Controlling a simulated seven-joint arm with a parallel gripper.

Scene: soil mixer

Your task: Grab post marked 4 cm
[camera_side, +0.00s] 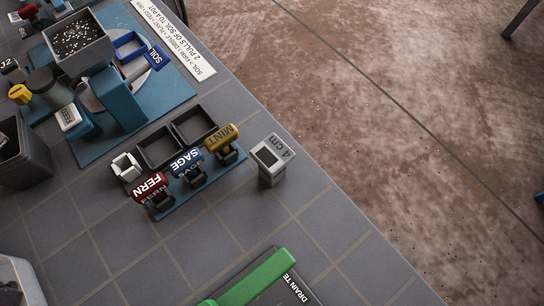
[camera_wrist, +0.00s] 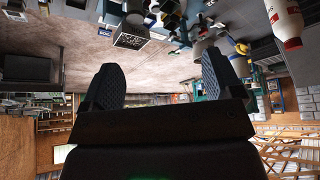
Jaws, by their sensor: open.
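The post marked 4 cm (camera_side: 272,160) stands upright on the grey tiled table near its right edge in the side view. It is a pale grey block with a dark square and "4 CM" lettering on its top. I cannot make it out for sure in the wrist view. My gripper (camera_wrist: 162,78) shows in the wrist view with its two dark ribbed fingers wide apart and nothing between them. My gripper is outside the side view, so its distance from the post cannot be told.
Left of the post, a blue base carries levers labelled FERN (camera_side: 150,187), SAGE (camera_side: 187,161) and MINT (camera_side: 221,138), beside dark trays. A green bar (camera_side: 258,279) lies at the front. A soil hopper (camera_side: 78,45) stands at the back left. Bare table surrounds the post's front.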

